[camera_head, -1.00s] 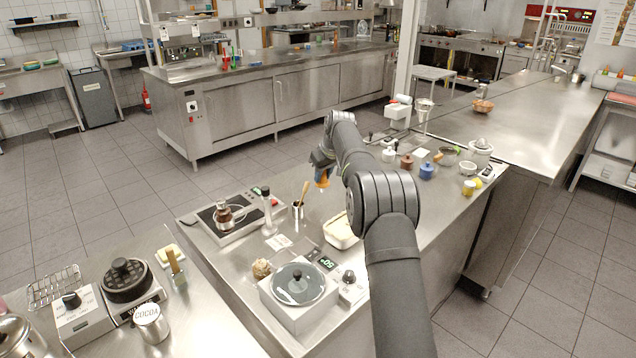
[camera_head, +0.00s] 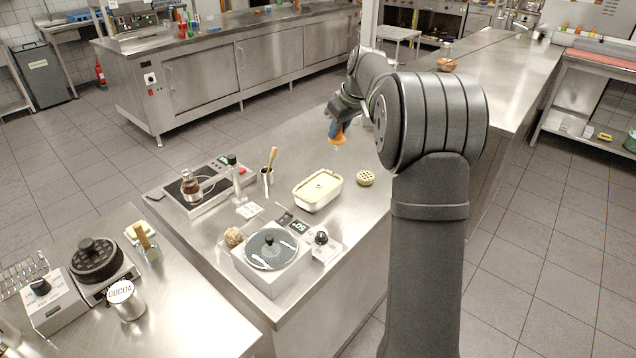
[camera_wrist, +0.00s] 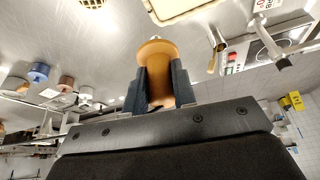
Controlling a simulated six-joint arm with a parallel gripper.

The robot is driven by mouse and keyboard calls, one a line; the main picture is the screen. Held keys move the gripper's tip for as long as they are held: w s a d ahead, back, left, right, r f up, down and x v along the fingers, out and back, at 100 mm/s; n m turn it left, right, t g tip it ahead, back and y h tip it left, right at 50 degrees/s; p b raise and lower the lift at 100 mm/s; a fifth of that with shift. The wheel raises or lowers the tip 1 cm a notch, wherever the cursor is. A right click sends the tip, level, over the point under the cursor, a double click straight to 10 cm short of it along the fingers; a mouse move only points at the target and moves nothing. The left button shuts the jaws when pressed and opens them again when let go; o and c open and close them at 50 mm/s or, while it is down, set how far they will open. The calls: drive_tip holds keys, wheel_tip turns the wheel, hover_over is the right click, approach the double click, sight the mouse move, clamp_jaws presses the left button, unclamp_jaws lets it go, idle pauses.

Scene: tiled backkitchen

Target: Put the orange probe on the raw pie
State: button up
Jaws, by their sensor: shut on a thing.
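The orange probe (camera_head: 339,131) is held by my gripper (camera_head: 338,124) above the steel counter, to the right of and beyond the pie. In the wrist view the probe (camera_wrist: 155,50) stands between the two dark fingers, with its wide orange end and a small pale tip showing past them. My gripper (camera_wrist: 158,85) is shut on it. A pale rectangular dish with a cream top, which looks like the raw pie (camera_head: 318,188), sits on the counter apart from the probe. Only its edge (camera_wrist: 185,8) shows at the top of the wrist view.
A small round yellowish item with holes (camera_head: 366,178) lies right of the pie. The counter beyond the pie is clear.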

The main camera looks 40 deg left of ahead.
drive_tip(key=s+d+r, duration=0.1)
drive_tip(key=s+d, duration=0.4)
drive_tip(key=d, duration=0.4)
hover_over(313, 192)
wheel_tip(313, 192, down, 7)
drive_tip(key=shift+a+f, duration=0.1)
drive_tip(key=shift+f, duration=1.7)
drive_tip(key=shift+f, duration=0.1)
drive_tip(key=o, duration=1)
drive_tip(key=v, duration=1.2)
drive_tip(key=shift+w+a, duration=0.1)
